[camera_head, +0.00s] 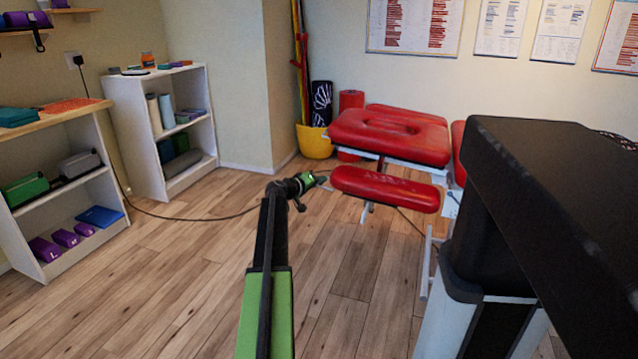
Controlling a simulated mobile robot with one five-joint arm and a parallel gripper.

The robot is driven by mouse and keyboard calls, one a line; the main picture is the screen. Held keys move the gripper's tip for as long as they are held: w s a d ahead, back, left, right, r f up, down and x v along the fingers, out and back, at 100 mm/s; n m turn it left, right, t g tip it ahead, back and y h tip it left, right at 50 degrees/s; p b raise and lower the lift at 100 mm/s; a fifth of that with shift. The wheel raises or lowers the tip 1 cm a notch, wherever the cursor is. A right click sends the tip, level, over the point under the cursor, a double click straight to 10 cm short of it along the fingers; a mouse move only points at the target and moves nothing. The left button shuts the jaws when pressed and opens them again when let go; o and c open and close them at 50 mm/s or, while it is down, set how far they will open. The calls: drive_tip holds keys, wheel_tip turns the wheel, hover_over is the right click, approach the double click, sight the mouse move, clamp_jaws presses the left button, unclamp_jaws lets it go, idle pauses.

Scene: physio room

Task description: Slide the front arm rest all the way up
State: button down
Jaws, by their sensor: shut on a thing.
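The front arm rest (385,190) is a red padded bar on a pale metal post. It sits on the near side of the red treatment table (390,137), lower than the table's padded top. My gripper (322,181) is at the left end of the arm rest and shut on it. The fingertips are small and partly hidden, so the exact grip is hard to see. The right end of the arm rest and its mount are close to the table frame.
A dark bulky block (560,180) fills the right foreground and hides part of the table. White shelves (125,120) stand at the left, with a dark cable across the floor. A yellow pot (314,142) stands behind the table's left end.

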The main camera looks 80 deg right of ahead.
idle(0.4)
wheel_tip(320, 180, up, 12)
drive_tip(key=s+p, duration=0.1)
drive_tip(key=p, duration=1.1)
drive_tip(key=shift+r, duration=0.15)
drive_tip(key=shift+s, duration=0.1)
drive_tip(key=c, duration=1.5)
unclamp_jaws()
drive_tip(key=shift+a, duration=0.1)
drive_tip(key=p+v, duration=0.4)
drive_tip(key=v, duration=1.3)
drive_tip(key=shift+a+r+p, duration=0.1)
drive_tip(key=shift+a+p, duration=0.1)
drive_tip(key=shift+p, duration=0.15)
